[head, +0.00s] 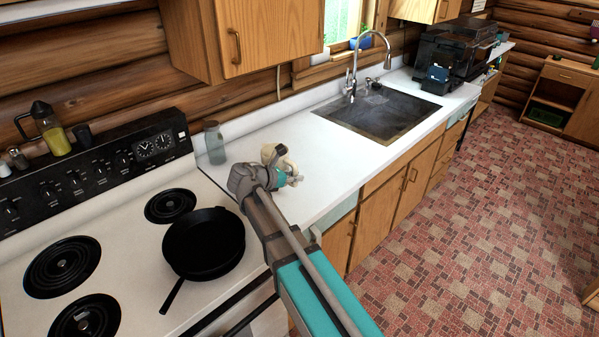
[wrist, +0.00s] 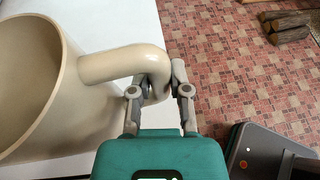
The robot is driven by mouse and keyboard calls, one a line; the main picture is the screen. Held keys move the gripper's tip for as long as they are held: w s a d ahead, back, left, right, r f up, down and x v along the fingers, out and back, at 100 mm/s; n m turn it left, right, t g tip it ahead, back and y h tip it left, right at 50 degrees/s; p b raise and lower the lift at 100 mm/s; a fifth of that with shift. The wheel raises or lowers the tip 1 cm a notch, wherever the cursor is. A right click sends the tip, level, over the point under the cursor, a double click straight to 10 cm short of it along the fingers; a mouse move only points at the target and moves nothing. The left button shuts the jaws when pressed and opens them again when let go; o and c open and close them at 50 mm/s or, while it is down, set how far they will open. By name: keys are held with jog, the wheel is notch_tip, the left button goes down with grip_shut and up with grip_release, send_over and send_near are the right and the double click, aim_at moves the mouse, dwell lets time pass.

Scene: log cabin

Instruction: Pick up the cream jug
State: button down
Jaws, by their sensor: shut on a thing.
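The cream jug (head: 283,158) is on or just above the white counter, between the stove and the sink, partly hidden behind my arm in the head view. In the wrist view its wide round body (wrist: 40,75) fills the left side, with its open mouth showing. Its thick curved handle (wrist: 120,63) reaches right into my gripper (wrist: 164,80). The two fingers are shut on the outer bend of the handle, one on each side. In the head view my gripper (head: 284,180) is small and partly covers the jug. I cannot tell whether the jug's base touches the counter.
A glass bottle (head: 214,142) stands on the counter left of the jug. A black skillet (head: 204,243) sits on the stove (head: 125,215) in front. The sink (head: 383,112) and faucet (head: 352,75) lie to the right, with bare counter (head: 325,150) between. Wall cupboards (head: 245,40) hang above.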

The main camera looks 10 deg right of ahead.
jog(key=shift+s+a+r+p, duration=0.2)
jog(key=shift+s+a+r, duration=0.1)
jog(key=shift+s, duration=0.15)
jog(key=shift+s+a+r+p, duration=0.2)
jog(key=shift+s+a, duration=0.1)
jog(key=shift+s, duration=0.1)
jog(key=shift+s+a, duration=0.1)
dwell(1.0)
